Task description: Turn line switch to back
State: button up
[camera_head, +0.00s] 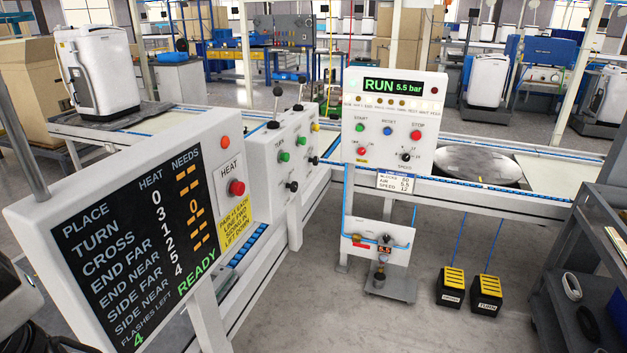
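The white control panel (425,92) stands upright in the middle right, with a green "RUN 5.5 bar" display (392,86) on top. Its upper row of buttons is green (360,127), blue (387,131) and red (415,135). Below them are a red rotary knob (363,150) at left and a black rotary knob (405,156) at right, above the word SPEED. The labels by the red knob are too small to read, so I cannot tell for sure which knob is the line switch or which way it points. My gripper is not in view.
A large board (130,235) fills the left front, reading READY, with a red HEAT button (237,187). A box with levers and buttons (283,157) stands between it and the panel. Two pedals (452,287) lie on the floor. A dark shelf (592,262) stands at right.

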aim_at(293, 187)
jog(key=i+l, duration=0.6)
jog(key=l, duration=0.2)
jog(key=i+l+u, duration=0.1)
jog(key=i+l, duration=0.2)
jog(key=l, duration=0.15)
jog(key=i+l, duration=0.3)
jog(key=i+l+u, duration=0.1)
jog(key=i+l, duration=0.2)
jog(key=l, duration=0.25)
